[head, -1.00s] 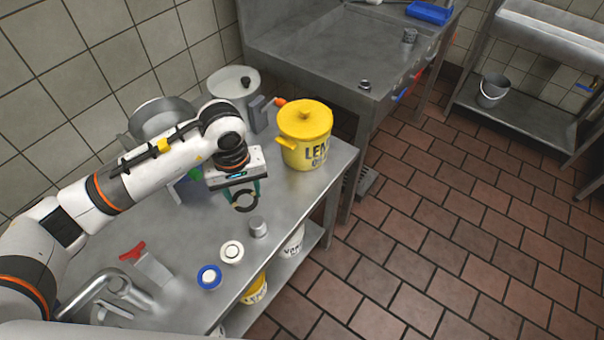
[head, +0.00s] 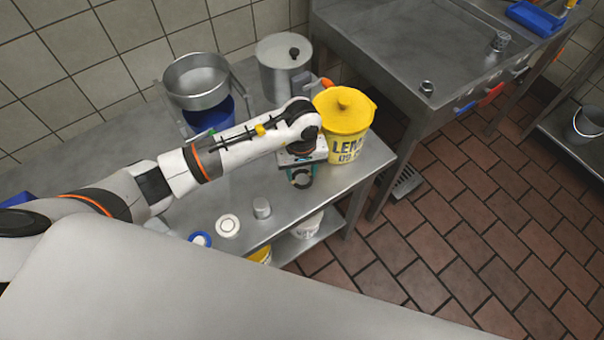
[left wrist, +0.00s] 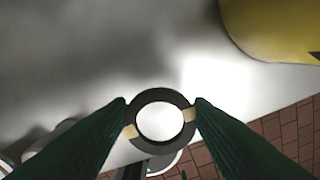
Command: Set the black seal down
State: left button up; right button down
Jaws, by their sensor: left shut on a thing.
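The black seal (left wrist: 160,95) is a dark ring with a wide round hole. My left gripper (left wrist: 161,116), with dark green fingers, is shut on it, one finger on each side. In the head view the seal (head: 301,184) hangs below my left gripper (head: 300,172), close beside the yellow lidded bucket (head: 345,126). Steel table (head: 207,207) shows under and around it. In the left wrist view the seal looks held above the table, near its edge. The height above the table is hard to tell. My right gripper is in neither view.
A small metal cylinder (head: 262,208), a white round piece (head: 228,226) and a blue-rimmed piece (head: 200,239) stand near the table's front edge. A steel pot (head: 285,72) and a strainer on a stand (head: 196,86) are behind. White and yellow containers sit on the lower shelf.

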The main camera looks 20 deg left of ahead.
aim_at(301, 184)
pick_arm(q)
notch_tip(301, 184, down, 2)
jog(key=shift+f, duration=0.45)
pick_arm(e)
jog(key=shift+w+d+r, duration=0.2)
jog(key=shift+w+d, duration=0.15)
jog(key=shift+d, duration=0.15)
pick_arm(q)
jog(key=shift+f+b, duration=0.6)
jog(key=shift+f, duration=0.05)
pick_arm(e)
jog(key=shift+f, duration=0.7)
pick_arm(q)
jog(key=o, duration=1)
